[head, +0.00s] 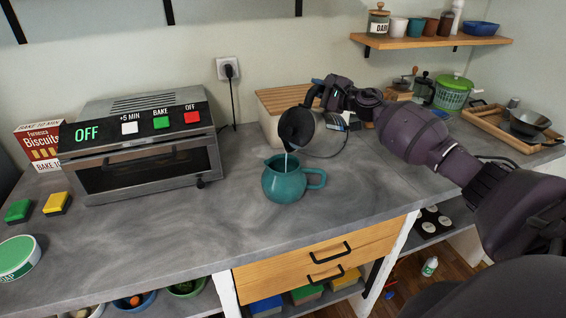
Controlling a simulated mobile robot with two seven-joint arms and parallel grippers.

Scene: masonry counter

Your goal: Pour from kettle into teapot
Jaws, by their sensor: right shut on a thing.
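A teal teapot (285,184) stands upright on the grey counter, its handle to the right and its opening facing up. My right gripper (328,92) is shut on the kettle (299,126), which has a dark part and a clear, glassy body. The kettle is tilted toward the left, above the teapot and apart from it. A thin pale stream (286,163) runs from the kettle down into the teapot's opening. The level inside the teapot cannot be made out. My left gripper is not in view.
A toaster oven (150,170) stands left of the teapot. A wooden-topped bin (268,101) is behind the kettle. A green salad spinner (453,93) and a wooden tray (484,118) are at the right. The counter in front of the teapot is clear.

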